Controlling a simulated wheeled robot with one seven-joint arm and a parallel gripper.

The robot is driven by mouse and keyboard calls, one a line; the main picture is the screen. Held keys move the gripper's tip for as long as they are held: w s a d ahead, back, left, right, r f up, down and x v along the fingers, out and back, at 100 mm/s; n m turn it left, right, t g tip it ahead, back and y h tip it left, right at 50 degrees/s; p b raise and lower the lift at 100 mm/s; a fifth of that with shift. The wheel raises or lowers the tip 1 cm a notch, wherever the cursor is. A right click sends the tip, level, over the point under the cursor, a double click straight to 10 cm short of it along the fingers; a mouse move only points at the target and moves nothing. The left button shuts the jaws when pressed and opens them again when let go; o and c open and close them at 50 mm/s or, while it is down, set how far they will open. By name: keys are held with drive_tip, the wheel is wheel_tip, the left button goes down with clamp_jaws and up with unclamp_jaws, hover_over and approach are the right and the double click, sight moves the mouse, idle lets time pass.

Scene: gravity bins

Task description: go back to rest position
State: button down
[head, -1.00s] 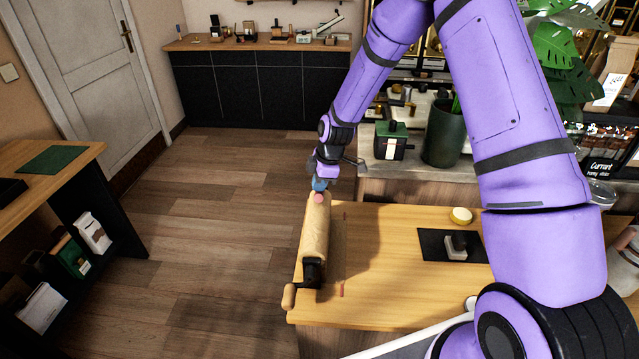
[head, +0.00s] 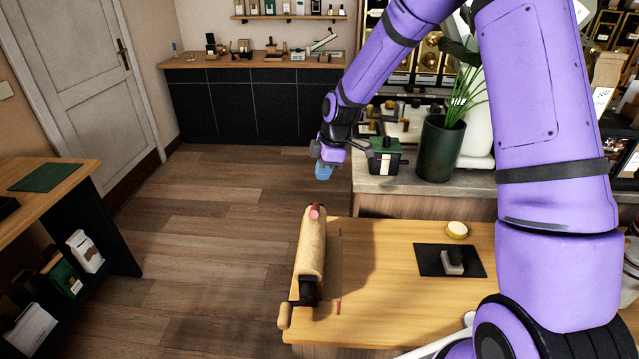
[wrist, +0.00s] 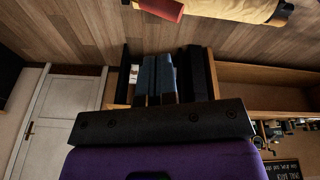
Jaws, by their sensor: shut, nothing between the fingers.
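My purple arm reaches across the head view from the right. My gripper (head: 324,172) has blue fingertips and hangs in the air above and beyond the far end of the paper roll, clear of the counter. In the wrist view its two blue fingers (wrist: 155,80) are side by side, shut and empty. The brown paper roll (head: 312,245) lies on the wooden counter's left edge, with a reddish end and a crank handle at its near end. It also shows at the top of the wrist view (wrist: 235,8), apart from the fingers.
Open floor lies left of the counter, before a shelf desk (head: 65,190).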

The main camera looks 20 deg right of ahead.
drive_tip(key=s+d+r+m+t+h, duration=0.15)
drive_tip(key=s+r+m, duration=0.25)
drive_tip(key=s+r, duration=0.5)
drive_tip(key=s+d+r+m+t+h, duration=0.15)
drive_tip(key=s+r+m, duration=0.25)
drive_tip(key=s+r, duration=0.55)
drive_tip(key=s+d+r+m, duration=0.1)
drive_tip(key=s+r+m, duration=0.1)
drive_tip(key=s, duration=0.3)
drive_tip(key=s+d+r+m, duration=0.1)
drive_tip(key=s+r+m, duration=0.2)
drive_tip(key=s, duration=0.3)
drive_tip(key=s+d+r+m+t, duration=0.1)
drive_tip(key=s+r+m, duration=0.2)
drive_tip(key=s, duration=0.3)
drive_tip(key=shift+d+r+m, duration=0.2)
drive_tip(key=shift+d+m, duration=0.1)
drive_tip(key=shift+m, duration=0.1)
